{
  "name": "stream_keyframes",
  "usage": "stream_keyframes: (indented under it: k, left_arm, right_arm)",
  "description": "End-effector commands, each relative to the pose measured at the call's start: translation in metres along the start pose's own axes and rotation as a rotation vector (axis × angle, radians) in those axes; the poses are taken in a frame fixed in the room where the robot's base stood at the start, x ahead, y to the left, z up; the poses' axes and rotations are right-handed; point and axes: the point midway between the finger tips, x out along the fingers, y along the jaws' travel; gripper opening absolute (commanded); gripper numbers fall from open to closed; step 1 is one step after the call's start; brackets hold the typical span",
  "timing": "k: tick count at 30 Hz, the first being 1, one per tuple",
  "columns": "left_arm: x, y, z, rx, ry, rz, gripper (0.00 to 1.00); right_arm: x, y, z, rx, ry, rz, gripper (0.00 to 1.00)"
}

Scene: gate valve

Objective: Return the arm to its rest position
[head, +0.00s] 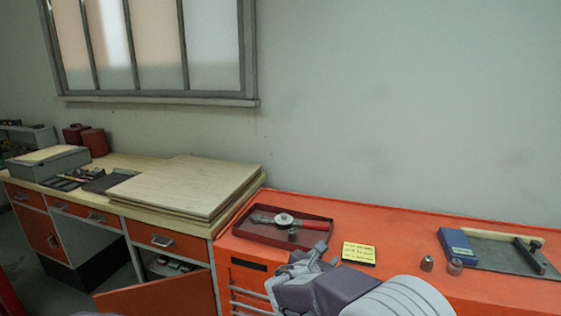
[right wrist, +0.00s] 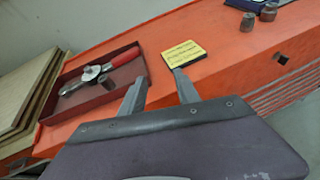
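My right arm comes in from the bottom of the head view. Its gripper (head: 312,252) is at the front of the orange bench, just in front of the red tray and left of the yellow note. In the right wrist view the two fingers of this gripper (right wrist: 158,76) stand apart with nothing between them. They point toward the gap between tray and note; I cannot tell their height above the bench. My left gripper does not show.
The orange bench (head: 400,228) carries a red tray (head: 262,236) holding a red-handled metal part (head: 284,220), a yellow note (head: 359,252), small metal pieces (head: 427,263) and a blue box (head: 455,244). Stacked boards (head: 190,185) lie on the left bench, whose cabinet door (head: 160,297) hangs open.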

Motion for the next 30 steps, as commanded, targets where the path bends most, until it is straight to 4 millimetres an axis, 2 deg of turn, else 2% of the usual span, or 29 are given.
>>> stream_keyframes:
  k: [4,7,9,11,12,14,16,18,21,24,30]
  left_arm:
    - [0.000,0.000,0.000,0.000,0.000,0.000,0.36]
    - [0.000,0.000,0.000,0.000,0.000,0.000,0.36]
    - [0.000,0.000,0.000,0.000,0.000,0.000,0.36]
    - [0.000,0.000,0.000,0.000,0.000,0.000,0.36]
    - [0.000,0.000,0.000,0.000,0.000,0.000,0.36]
    - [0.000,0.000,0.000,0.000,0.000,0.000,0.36]
    - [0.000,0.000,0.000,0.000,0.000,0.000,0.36]
    - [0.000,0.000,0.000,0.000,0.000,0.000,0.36]
    - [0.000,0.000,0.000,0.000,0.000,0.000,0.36]
    - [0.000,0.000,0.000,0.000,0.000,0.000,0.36]
    - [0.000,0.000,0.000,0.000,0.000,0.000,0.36]
  right_arm:
    - [0.012,-0.075,-0.003,0.149,0.085,-0.162,0.38]
    - [0.009,-0.140,-0.024,0.356,0.188,-0.321,0.38]
    - [-0.007,-0.191,-0.055,0.598,0.283,-0.476,0.38]
    - [-0.033,-0.227,-0.092,0.880,0.367,-0.638,0.38]
    - [-0.054,-0.240,-0.118,1.094,0.412,-0.753,0.38]
    - [-0.082,-0.246,-0.151,1.395,0.453,-0.911,0.38]
    - [-0.109,-0.238,-0.180,1.697,0.469,-1.075,0.38]
    - [-0.127,-0.225,-0.201,1.926,0.459,-1.213,0.38]
    - [-0.135,-0.209,-0.213,2.179,0.404,-1.351,0.38]
    - [-0.131,-0.203,-0.211,2.282,0.364,-1.378,0.38]
    - [-0.131,-0.203,-0.211,2.287,0.357,-1.382,0.38]
